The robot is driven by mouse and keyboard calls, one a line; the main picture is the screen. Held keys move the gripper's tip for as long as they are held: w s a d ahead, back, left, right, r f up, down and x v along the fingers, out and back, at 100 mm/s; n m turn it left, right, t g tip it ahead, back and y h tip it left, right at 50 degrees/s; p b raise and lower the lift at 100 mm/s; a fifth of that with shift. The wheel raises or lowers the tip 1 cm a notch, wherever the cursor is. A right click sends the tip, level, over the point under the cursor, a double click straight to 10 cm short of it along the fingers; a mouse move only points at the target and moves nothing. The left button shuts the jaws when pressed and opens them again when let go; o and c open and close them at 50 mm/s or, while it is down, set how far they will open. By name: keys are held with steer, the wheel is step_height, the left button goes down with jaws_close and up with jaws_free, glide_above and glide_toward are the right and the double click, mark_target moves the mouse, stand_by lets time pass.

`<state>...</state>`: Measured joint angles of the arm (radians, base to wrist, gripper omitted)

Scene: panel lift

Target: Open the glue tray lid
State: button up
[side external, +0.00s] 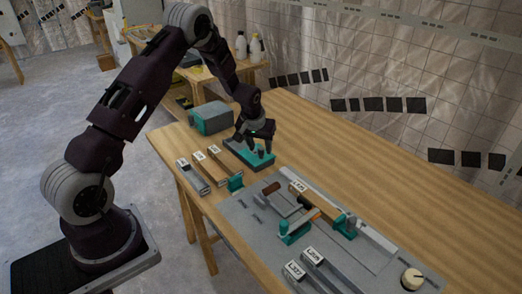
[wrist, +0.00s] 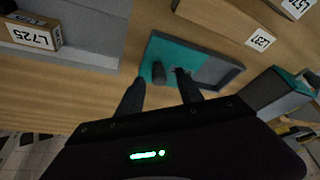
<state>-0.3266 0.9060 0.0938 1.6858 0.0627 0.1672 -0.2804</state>
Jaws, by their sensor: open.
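The glue tray is a low, dark grey box (wrist: 222,70) with a teal lid or panel (wrist: 172,47) over its left part in the wrist view. A short dark post (wrist: 158,72) stands on the teal surface, with a smaller dark piece beside it. In the side view the tray (side external: 236,152) lies on the wooden table below my gripper (side external: 257,146). My gripper is open, and its two fingers (wrist: 160,92) are either side of the post in the wrist view. Whether they touch it, I cannot tell. The fingers and gripper body hide the tray's near edge.
A grey and teal box (side external: 211,118) stands close behind the tray. Several labelled bars (side external: 209,167) lie in front of it. A grey fixture board (side external: 250,215) with clamps and bars fills the near table. The wooden table (side external: 330,150) is clear to the right.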

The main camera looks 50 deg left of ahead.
steer(key=x, duration=0.2)
steer(key=shift+w+f, duration=0.1)
steer(key=shift+f, duration=0.2)
jaws_close()
stand_by(1.2)
